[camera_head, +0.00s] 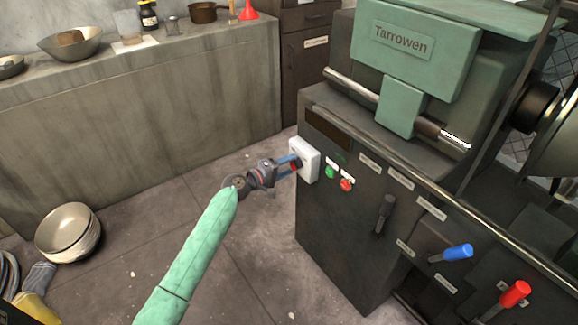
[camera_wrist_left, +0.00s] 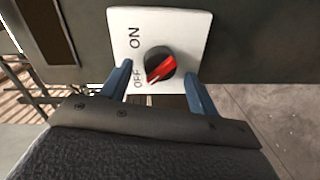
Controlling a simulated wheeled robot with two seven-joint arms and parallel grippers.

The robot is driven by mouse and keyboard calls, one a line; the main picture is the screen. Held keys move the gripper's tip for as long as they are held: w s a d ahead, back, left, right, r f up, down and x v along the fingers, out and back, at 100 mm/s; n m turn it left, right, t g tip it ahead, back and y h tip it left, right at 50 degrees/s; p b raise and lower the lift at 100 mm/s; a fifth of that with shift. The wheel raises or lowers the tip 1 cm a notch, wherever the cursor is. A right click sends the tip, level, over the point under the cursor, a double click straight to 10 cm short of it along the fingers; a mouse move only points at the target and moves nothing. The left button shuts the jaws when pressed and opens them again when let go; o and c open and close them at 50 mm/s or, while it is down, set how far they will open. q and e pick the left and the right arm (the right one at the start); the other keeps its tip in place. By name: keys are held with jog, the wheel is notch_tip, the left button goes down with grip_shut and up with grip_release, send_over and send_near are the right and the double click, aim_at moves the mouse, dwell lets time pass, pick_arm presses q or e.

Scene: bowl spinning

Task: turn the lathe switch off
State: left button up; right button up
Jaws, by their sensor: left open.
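The lathe switch is a red and black rotary knob (camera_wrist_left: 160,66) on a white plate (camera_wrist_left: 187,30) marked ON and OFF. In the wrist view the light pointer end of the red knob aims down toward the OFF label. The plate also shows in the head view (camera_head: 309,158) on the left end of the green and dark lathe (camera_head: 345,220). My left gripper (camera_wrist_left: 160,82) is open, with one blue finger on each side of the knob. I cannot tell whether the fingers touch it. It also shows in the head view (camera_head: 290,166). My right gripper is out of view.
A green button (camera_head: 330,172) and a red button (camera_head: 346,184) sit right of the switch. A black lever (camera_head: 385,213), blue handle (camera_head: 458,252) and red handle (camera_head: 515,293) are farther right. Stacked bowls (camera_head: 68,232) stand on the floor at left. A concrete counter (camera_head: 140,110) stands behind.

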pick_arm(q)
jog(key=v, duration=0.6)
jog(key=shift+s+a, duration=0.2)
jog(key=shift+a, duration=0.1)
